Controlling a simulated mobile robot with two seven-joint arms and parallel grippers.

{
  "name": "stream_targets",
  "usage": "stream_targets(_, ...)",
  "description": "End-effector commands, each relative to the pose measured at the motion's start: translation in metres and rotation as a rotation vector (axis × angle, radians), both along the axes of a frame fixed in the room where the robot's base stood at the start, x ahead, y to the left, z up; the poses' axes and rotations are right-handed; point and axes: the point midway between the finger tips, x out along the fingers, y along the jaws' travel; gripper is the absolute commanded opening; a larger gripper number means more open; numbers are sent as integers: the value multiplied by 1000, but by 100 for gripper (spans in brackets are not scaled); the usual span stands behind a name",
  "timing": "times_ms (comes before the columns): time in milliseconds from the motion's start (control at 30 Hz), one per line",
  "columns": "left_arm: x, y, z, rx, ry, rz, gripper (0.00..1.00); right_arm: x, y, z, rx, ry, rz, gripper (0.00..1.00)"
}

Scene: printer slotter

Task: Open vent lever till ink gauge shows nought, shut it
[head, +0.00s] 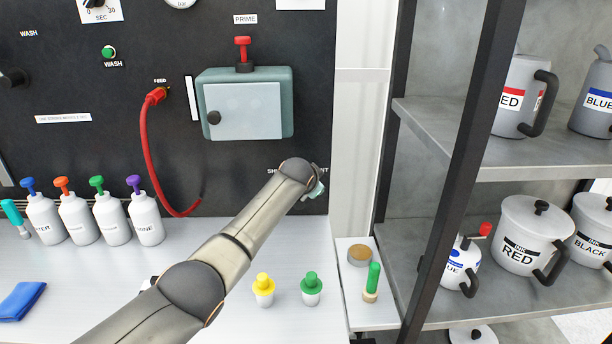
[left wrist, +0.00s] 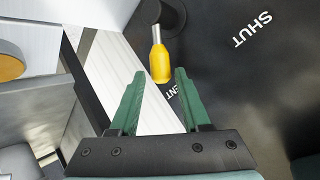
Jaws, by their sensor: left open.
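The vent lever (left wrist: 159,62) has a yellow handle on a black round pivot (left wrist: 166,17), on the dark panel in the left wrist view. My left gripper (left wrist: 159,73) is open with green fingers. Its tips are on either side of the handle's near end in the picture, with gaps showing. I cannot tell whether the handle lies between them in depth. In the head view my left gripper (head: 318,188) is at the panel's lower right, and my arm hides the lever. A round dial (head: 180,2) is cut off at the top edge; I cannot read it or tell its label.
A red hose (head: 147,150) runs beside a grey-green box (head: 286,100) with a red knob (head: 243,45). Yellow (head: 263,290) and green (head: 312,288) capped bottles stand on the bench under my arm. A metal shelf (head: 440,130) with ink pots is at the right.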

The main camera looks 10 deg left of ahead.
Motion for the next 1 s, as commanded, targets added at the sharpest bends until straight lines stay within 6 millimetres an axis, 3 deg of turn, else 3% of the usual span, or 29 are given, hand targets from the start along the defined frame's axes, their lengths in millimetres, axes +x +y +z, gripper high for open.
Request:
stream_targets(67, -6, 1, 5, 0, -1, 1, 47, 0, 0, 9, 0, 0, 0, 50)
stream_targets(1000, -81, -1, 59, 2, 2, 1, 47, 0, 0, 10, 0, 0, 0, 50)
